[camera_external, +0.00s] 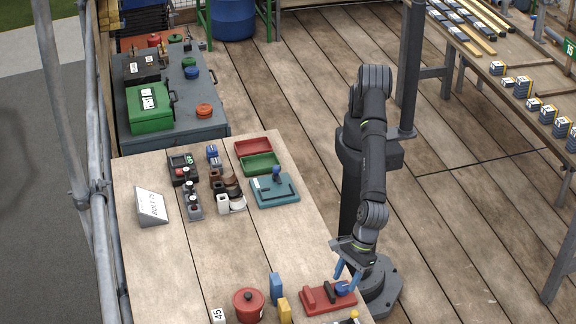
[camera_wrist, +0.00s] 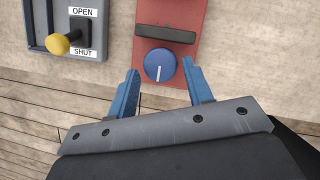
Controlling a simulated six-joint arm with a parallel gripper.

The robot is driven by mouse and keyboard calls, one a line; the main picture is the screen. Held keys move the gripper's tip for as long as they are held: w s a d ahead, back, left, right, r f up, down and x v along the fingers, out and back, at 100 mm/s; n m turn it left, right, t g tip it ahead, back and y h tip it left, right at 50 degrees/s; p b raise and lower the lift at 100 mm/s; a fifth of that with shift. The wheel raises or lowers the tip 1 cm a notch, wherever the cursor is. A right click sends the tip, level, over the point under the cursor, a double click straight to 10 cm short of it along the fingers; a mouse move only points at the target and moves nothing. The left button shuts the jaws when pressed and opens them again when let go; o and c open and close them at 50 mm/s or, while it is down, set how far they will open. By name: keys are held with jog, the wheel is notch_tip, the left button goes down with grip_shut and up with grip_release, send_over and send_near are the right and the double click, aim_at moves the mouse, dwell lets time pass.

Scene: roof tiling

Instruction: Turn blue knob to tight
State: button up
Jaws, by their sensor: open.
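The blue knob (camera_wrist: 160,65) is a round dial with a white pointer line, set on a red panel (camera_wrist: 192,14) below a dark bar handle (camera_wrist: 165,34). Its pointer runs nearly straight down in the wrist view. No tight mark is readable. In the external view the knob (camera_external: 344,288) sits on the red panel (camera_external: 311,301) at the table's near right edge. My gripper (camera_wrist: 160,78) is open, with one blue finger on each side of the knob and a gap to it on both sides. In the external view my gripper (camera_external: 347,272) is just above the knob.
A grey panel (camera_wrist: 98,46) with a yellow-ended lever (camera_wrist: 58,44) marked OPEN and SHUT is left of the red panel in the wrist view. A red pot (camera_external: 248,305), a blue block (camera_external: 275,288) and a yellow block (camera_external: 284,311) stand left of the red panel.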

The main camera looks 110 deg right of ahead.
jog(key=shift+x, duration=0.95)
jog(key=shift+c, duration=0.3)
jog(key=c, duration=0.6)
jog(key=shift+c, duration=0.2)
jog(key=shift+r, duration=0.1)
jog(key=m, duration=0.2)
jog(key=m+h, duration=0.1)
jog(key=shift+a+m+t+h, duration=0.15)
jog(key=shift+m+t+h, duration=0.15)
jog(key=shift+m, duration=0.1)
jog(key=shift+a+m+h, duration=0.1)
jog(key=shift+m+h, duration=0.9)
jog(key=shift+m, duration=1.6)
